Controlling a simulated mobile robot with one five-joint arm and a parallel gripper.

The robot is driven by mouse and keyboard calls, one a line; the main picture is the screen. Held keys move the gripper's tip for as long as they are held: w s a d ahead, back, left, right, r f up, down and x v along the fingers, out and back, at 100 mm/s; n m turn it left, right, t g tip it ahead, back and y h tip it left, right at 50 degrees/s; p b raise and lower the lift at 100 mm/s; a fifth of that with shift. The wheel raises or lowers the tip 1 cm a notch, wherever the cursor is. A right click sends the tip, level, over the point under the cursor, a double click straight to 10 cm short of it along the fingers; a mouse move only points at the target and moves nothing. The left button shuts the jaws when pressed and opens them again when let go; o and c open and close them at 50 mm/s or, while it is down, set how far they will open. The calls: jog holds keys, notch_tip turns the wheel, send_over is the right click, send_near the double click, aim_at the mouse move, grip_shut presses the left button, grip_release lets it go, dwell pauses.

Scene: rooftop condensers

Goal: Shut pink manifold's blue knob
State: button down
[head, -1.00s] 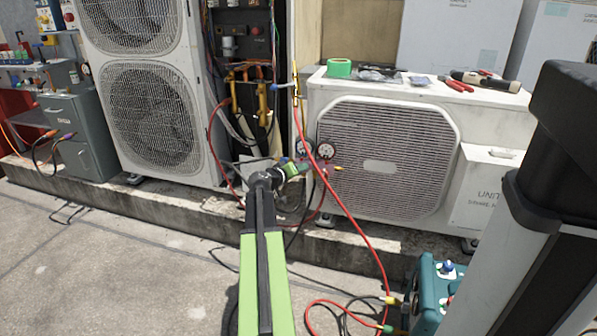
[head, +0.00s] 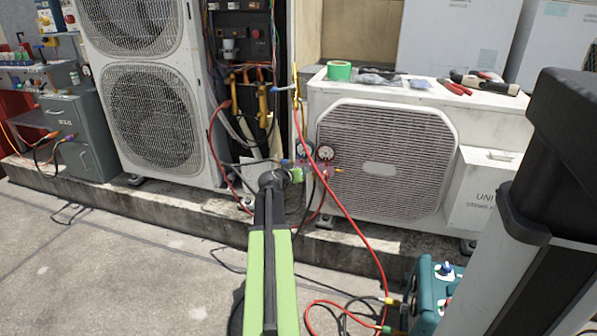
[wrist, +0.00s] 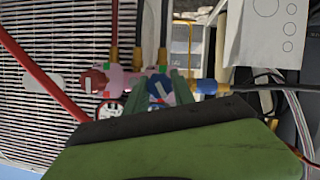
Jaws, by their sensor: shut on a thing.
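The pink manifold (head: 317,168) hangs in front of the low condenser's left edge, with two round gauges above it. It shows closer in the wrist view (wrist: 122,78), with a red knob (wrist: 96,80) on its left side. My gripper (head: 297,174) is at the manifold's left end in the head view. In the wrist view my gripper (wrist: 161,94) has its green fingers shut on the blue knob (wrist: 157,86), one on each side. My arm and fingers hide most of the blue knob in the head view.
Yellow and dark hoses hang close around the manifold. The low condenser (head: 385,165) stands right behind. Concrete floor (head: 110,265) is open at left.

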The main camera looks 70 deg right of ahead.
jog(key=m+t, duration=0.2)
jog(key=m, duration=0.1)
jog(key=shift+s+d+m+t, duration=0.1)
jog(key=shift+m+t, duration=0.2)
jog(key=shift+m, duration=0.1)
dwell(0.4)
jog(key=c, duration=1.1)
grip_release()
jog(key=shift+o, duration=0.2)
